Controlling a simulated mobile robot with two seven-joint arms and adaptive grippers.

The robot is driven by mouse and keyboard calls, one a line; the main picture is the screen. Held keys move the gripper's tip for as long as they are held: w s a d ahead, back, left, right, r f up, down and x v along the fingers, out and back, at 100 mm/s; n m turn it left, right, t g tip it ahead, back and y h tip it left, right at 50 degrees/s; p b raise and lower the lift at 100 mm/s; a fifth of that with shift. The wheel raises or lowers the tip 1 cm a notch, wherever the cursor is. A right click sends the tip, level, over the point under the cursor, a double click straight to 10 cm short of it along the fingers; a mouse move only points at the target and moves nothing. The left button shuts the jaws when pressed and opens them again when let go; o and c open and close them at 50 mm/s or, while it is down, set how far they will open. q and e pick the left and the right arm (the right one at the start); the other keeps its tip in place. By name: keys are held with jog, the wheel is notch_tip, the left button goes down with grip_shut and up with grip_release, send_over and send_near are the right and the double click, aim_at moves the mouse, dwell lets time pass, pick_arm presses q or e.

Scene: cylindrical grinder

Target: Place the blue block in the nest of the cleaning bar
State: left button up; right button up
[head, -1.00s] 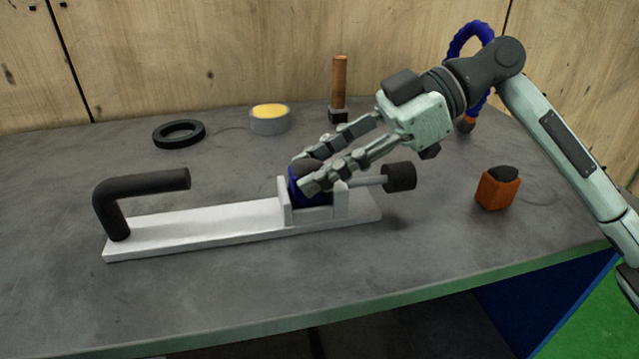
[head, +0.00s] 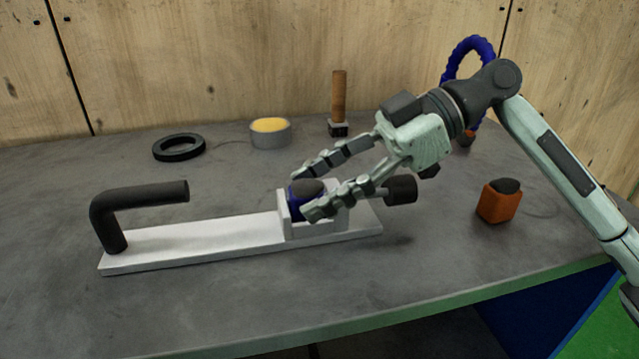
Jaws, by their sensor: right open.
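The cleaning bar (head: 200,238) is a long white base on the grey table, with a black bent handle (head: 145,198) at its left end. Its nest (head: 284,217) is a white walled holder toward the right end. The blue block (head: 297,204), with a dark rounded top, sits inside the nest, partly hidden by a finger. My right gripper (head: 305,192) is open, its fingers spread on either side of the block's top; one finger passes in front of it. Whether a finger touches the block I cannot tell. My left gripper is not in view.
A black knob (head: 400,189) on a rod sticks out right of the nest. An orange block (head: 498,201) with a dark top stands at the right. Behind are a black ring (head: 179,147), a yellow-filled tin (head: 270,133), a wooden-handled tool (head: 339,104) and a blue hose (head: 468,47).

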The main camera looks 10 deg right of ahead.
jog(key=shift+r, duration=0.15)
jog(key=shift+d+r, duration=0.15)
jog(key=shift+d, duration=0.15)
jog(key=v, duration=1.1)
jog(key=shift+d+r, duration=0.15)
jog(key=shift+d, duration=0.05)
